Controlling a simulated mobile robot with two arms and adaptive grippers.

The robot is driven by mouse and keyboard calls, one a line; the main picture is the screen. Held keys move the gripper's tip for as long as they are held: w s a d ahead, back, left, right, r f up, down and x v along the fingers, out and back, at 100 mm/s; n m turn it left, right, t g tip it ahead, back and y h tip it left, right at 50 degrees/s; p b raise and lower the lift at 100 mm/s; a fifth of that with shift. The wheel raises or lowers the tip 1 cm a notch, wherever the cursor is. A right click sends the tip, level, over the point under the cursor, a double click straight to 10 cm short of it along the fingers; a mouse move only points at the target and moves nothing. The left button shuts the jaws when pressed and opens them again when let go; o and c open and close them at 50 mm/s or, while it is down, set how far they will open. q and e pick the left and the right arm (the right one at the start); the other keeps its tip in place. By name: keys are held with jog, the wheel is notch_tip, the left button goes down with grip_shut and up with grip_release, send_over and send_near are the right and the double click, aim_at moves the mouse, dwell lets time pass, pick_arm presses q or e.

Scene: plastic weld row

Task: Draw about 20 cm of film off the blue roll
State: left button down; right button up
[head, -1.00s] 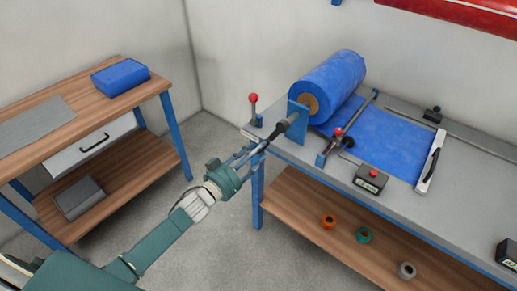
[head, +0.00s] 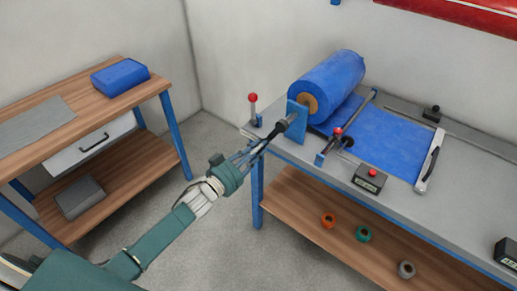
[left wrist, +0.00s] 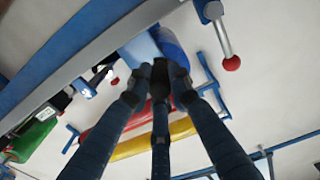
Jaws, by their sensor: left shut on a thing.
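The blue roll (head: 330,80) sits on its shaft in a blue bracket (head: 298,122) at the bench's left end. Blue film (head: 385,140) lies flat from the roll to a pale bar with a black handle (head: 429,165). My left gripper (head: 268,141) is at the dark shaft end (head: 281,126) that sticks out left of the bracket. In the left wrist view, the left gripper's fingers (left wrist: 160,82) close together on this dark end and hide most of it. The roll (left wrist: 172,48) shows partly behind them. My right gripper is not in view.
Red-knobbed levers stand left of the bracket (head: 252,104) and by the film (head: 338,133). A black box with a red button (head: 370,177) sits at the bench front. Small coloured rolls lie on the shelf below. A wooden side table (head: 100,110) stands left, across open floor.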

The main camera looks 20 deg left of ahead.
pick_arm(q)
jog(key=shift+w+a+r, duration=0.15)
jog(key=shift+a+r, duration=0.05)
jog(key=shift+a, duration=0.1)
jog(key=shift+a+r, duration=0.15)
jog(key=shift+w+a+r+m, duration=0.25)
jog(key=shift+a+r+m, duration=0.15)
jog(key=shift+m, duration=0.4)
jog(key=c, duration=1.6)
grip_release()
jog(key=shift+a+f, duration=0.1)
jog(key=shift+a, duration=0.05)
jog(key=shift+o, duration=0.2)
jog(key=shift+s+f, duration=0.1)
